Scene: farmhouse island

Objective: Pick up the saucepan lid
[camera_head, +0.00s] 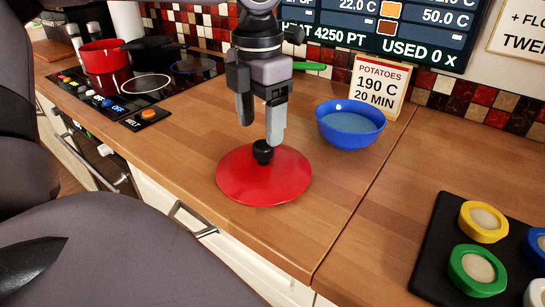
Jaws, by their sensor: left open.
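The saucepan lid (240,181) is a red disc with a black knob (263,152). It lies flat on the wooden counter in the middle of the head view. My left gripper (261,130) points down above the lid, with its two grey fingers apart. One fingertip appears close to the knob, overlapping its upper edge in the picture. I cannot tell whether it touches. The fingers hold nothing. My right gripper is not in view.
A blue bowl (351,141) stands right of the lid, before a potatoes sign (380,87). A red saucepan (104,56) and a dark pan (153,47) are on the black hob (135,93). A black tray (428,247) holds several coloured cups at right.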

